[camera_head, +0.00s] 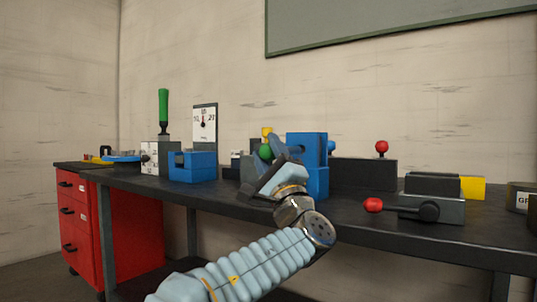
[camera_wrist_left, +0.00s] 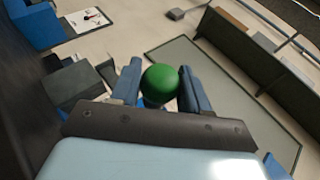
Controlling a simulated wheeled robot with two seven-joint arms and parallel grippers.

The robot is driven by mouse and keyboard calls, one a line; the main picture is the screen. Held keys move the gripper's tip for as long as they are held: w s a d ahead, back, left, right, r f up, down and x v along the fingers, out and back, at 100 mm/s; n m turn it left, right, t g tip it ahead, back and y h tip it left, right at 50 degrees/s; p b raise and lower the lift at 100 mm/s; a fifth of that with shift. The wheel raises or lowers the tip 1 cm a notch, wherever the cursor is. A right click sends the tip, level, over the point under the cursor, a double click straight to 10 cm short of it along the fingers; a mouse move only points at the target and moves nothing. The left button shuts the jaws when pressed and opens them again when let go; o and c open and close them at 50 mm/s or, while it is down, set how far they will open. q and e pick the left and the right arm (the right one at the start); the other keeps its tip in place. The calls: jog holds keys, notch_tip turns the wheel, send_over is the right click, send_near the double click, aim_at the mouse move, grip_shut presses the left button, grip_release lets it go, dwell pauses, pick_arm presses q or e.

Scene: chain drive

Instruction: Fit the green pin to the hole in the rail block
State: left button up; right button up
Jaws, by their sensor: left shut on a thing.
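The green pin shows as a round green head (camera_head: 265,152) beside my left gripper in the head view. In the left wrist view its green head (camera_wrist_left: 160,82) sits between the two blue fingers, and its shank is mostly hidden. My left gripper (camera_head: 282,166) is shut on the pin, above the bench and in front of a blue block. A long dark block (camera_head: 363,173) with a red ball above it stands behind at the right. I cannot tell whether it is the rail block, and no hole shows clearly. My right gripper is not in view.
The tall blue block (camera_head: 318,150) stands close to my left gripper. A grey fixture (camera_head: 433,206) with a red-knobbed lever is at the right. A low blue block (camera_head: 193,167), green-handled lever (camera_head: 163,107) and dial (camera_head: 204,122) stand at the left. The bench front (camera_head: 225,192) is partly clear.

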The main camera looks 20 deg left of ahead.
pick_arm(q)
jog(key=shift+w+d+r+p, duration=0.1)
jog(key=shift+w+r+p, duration=0.05)
jog(key=shift+w+p, duration=0.15)
jog(key=shift+w+d, duration=0.15)
jog(key=shift+w, duration=0.1)
jog(key=shift+w+d+p, duration=0.2)
jog(key=shift+w+p, duration=0.4)
jog(key=shift+w+d+p, duration=0.2)
jog(key=shift+w+p, duration=0.35)
jog(key=shift+w, duration=0.05)
jog(key=shift+w+d, duration=0.1)
jog(key=shift+w, duration=0.2)
jog(key=shift+w+d+p, duration=0.1)
jog(key=shift+w+p, duration=0.2)
jog(key=shift+p, duration=0.15)
jog(key=shift+w+p, duration=0.1)
jog(key=shift+p, duration=0.2)
